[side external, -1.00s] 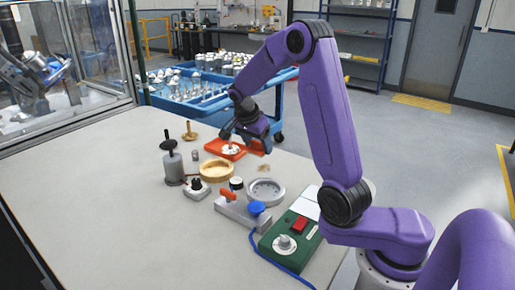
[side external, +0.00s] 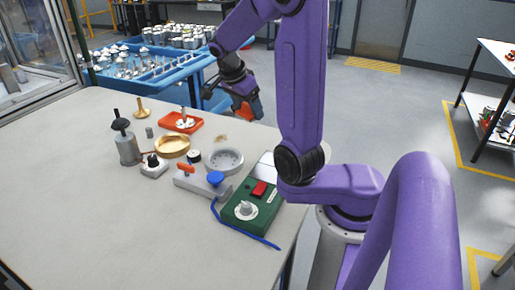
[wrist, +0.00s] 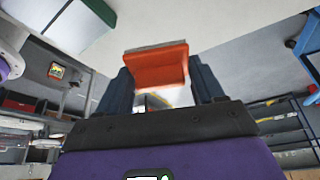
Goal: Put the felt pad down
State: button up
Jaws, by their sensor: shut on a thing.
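My gripper (side external: 243,100) is raised near the far right edge of the table and is shut on an orange-red block-like piece (side external: 242,112), taken as the felt pad. In the wrist view the same orange-red piece (wrist: 156,68) sits between the two dark blue fingers (wrist: 165,82), with a thin greyish layer along its upper edge. The fingers hide its sides. The piece is clear of the table objects.
An orange-red tray (side external: 168,124) holds a pale metal part. The near left table (side external: 90,225) is clear.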

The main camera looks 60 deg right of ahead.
jog(key=s+a+m+g+y, duration=0.1)
jog(key=s+a+m, duration=0.1)
jog(key=s, duration=0.5)
jog(key=s+a+m+g, duration=0.1)
jog(key=s+a+m, duration=0.15)
jog(key=s, duration=0.55)
send_over(263, 148)
jog(key=a, duration=0.1)
notch_tip(263, 148, down, 8)
jog(key=shift+a+f, duration=0.1)
jog(key=shift+a, duration=0.05)
jog(key=shift+w+f, duration=0.25)
jog(key=shift+f, duration=0.05)
jog(key=f, duration=0.2)
jog(key=shift+w+d+f, duration=0.1)
jog(key=shift+d+f, duration=0.1)
jog(key=shift+f, duration=0.5)
jog(key=shift+f, duration=0.25)
